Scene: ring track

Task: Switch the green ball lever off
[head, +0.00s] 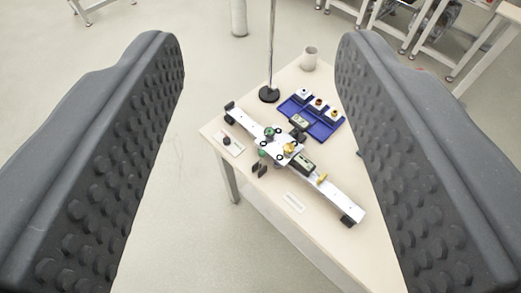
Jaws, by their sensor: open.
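My gripper (260,60) is open and empty, with its two dark studded fingers wide apart at the left and right of the head view. Beyond and between them, a white, bar-shaped device (330,189) lies on the table. A small green ball (262,153) shows near the device's front edge, and a second green part (269,130) sits a little behind it. Both are too small to tell which is the lever's ball, or how the lever is set. Neither finger touches the device.
The device stands on a pale wooden table (285,225). Behind it are a blue tray (325,129) with small parts, a grey cup (309,58) and a metal pole on a black base (269,94). Small dark parts lie at the device's front left. Open floor is at left.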

